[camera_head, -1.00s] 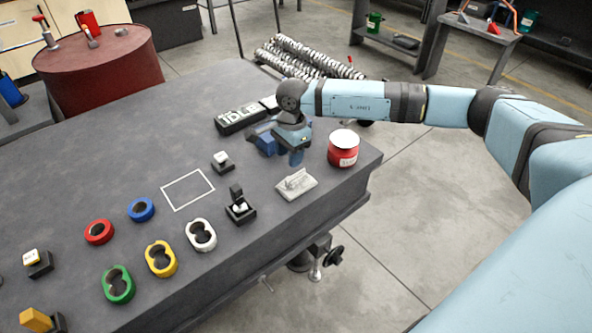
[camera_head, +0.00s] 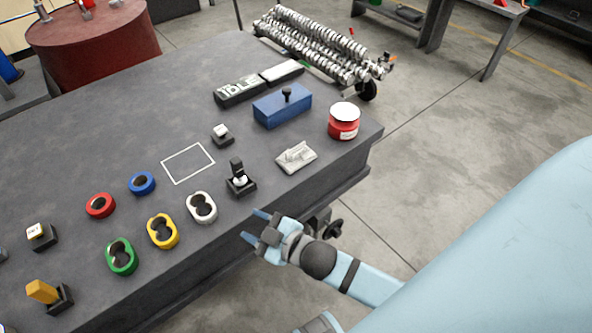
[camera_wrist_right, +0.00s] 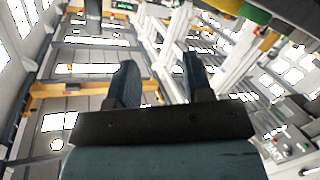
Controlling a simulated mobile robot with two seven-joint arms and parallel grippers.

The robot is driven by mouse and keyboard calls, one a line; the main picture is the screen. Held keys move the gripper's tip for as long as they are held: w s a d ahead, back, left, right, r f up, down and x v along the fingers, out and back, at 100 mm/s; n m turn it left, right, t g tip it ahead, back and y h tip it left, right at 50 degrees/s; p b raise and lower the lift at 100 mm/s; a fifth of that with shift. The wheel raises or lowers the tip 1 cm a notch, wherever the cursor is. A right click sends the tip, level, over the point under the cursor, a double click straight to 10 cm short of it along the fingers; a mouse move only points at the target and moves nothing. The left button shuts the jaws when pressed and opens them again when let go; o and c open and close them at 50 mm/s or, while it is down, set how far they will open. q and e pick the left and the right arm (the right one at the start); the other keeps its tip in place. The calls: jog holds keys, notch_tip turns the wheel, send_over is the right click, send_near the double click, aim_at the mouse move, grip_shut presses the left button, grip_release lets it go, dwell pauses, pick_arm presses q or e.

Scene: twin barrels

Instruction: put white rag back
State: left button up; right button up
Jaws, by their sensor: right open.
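The white rag (camera_head: 296,157) lies folded or crumpled on the dark table near its right front edge, in the head view. My right gripper (camera_head: 252,227) is open and empty, beside the table's front edge, below and left of the rag and apart from it. Its two fingers also show in the right wrist view (camera_wrist_right: 160,82), spread with nothing between them. A white-outlined rectangle (camera_head: 188,163) on the table is empty. My left gripper is not in view.
A blue box (camera_head: 282,106) with a black knob and a red can (camera_head: 344,121) stand behind the rag. A black holder (camera_head: 240,181) and a white ring (camera_head: 202,207) are left of it. Several coloured rings lie farther left. The dark table (camera_head: 110,165) is clear towards the back left.

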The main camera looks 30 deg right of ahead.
jog(key=s+d+f+m+g+h, duration=0.2)
jog(key=s+d+f+m+g, duration=0.2)
jog(key=s+f+m, duration=0.3)
jog(key=shift+s+f+h, duration=0.3)
jog(key=shift+s+f, duration=0.45)
jog(key=shift+s, duration=0.5)
